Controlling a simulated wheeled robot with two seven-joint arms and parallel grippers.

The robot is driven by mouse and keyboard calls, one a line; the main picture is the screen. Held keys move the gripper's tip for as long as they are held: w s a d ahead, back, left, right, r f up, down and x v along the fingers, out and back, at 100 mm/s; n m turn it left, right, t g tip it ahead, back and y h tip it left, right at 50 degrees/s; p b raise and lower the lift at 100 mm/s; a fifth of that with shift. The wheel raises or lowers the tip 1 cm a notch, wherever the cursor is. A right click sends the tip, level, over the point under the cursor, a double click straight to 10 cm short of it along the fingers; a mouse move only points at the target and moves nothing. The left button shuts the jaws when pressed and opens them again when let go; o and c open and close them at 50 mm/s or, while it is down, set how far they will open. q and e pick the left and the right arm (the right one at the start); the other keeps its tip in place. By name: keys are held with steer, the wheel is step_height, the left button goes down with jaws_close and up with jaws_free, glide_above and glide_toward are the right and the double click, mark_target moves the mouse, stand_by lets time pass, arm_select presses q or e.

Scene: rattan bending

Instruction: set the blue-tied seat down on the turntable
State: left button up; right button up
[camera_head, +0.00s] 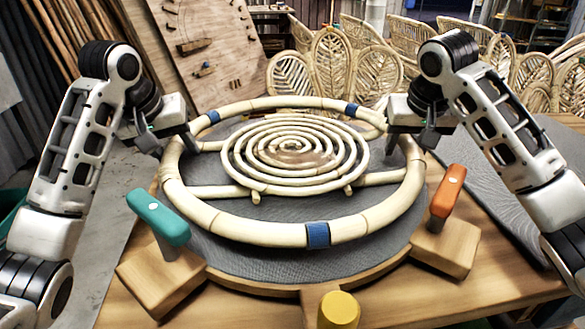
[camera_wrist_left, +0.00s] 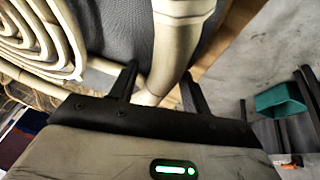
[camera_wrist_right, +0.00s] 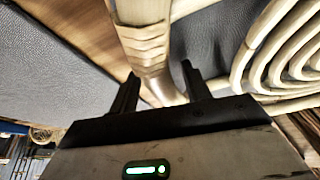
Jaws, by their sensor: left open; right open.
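The seat is a pale rattan ring (camera_head: 265,230) with blue ties and a spiral centre (camera_head: 290,148). It lies flat over the round grey top of the turntable (camera_head: 270,262); I cannot tell whether its whole underside touches. My left gripper (camera_head: 172,143) is open at the ring's left side. In the left wrist view the ring (camera_wrist_left: 172,50) runs between and beyond its fingers (camera_wrist_left: 160,82). My right gripper (camera_head: 409,140) is open at the ring's right side. In the right wrist view the ring (camera_wrist_right: 148,45) passes between its fingers (camera_wrist_right: 160,82).
Around the turntable's front stand wooden blocks with a teal handle (camera_head: 158,217) and an orange handle (camera_head: 447,192), and a yellow knob (camera_head: 338,309). A grey mat (camera_head: 490,190) lies at right. Rattan chair backs (camera_head: 335,70) and a wooden board (camera_head: 205,45) stand behind.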

steer(key=shift+a+r, duration=0.1)
arm_select(q)
steer(key=v, duration=1.2)
arm_select(e)
steer(key=v, duration=1.2)
arm_select(q)
steer(key=shift+a, duration=0.1)
steer(key=a, duration=0.3)
steer(key=s+a+p, duration=0.1)
steer(key=a, duration=0.1)
steer(key=shift+a, duration=0.4)
arm_select(e)
steer(key=shift+r, duration=0.6)
arm_select(q)
steer(key=shift+r, duration=0.1)
step_height(320, 180, up, 9)
steer(key=p, duration=1.2)
arm_select(e)
step_height(320, 180, up, 12)
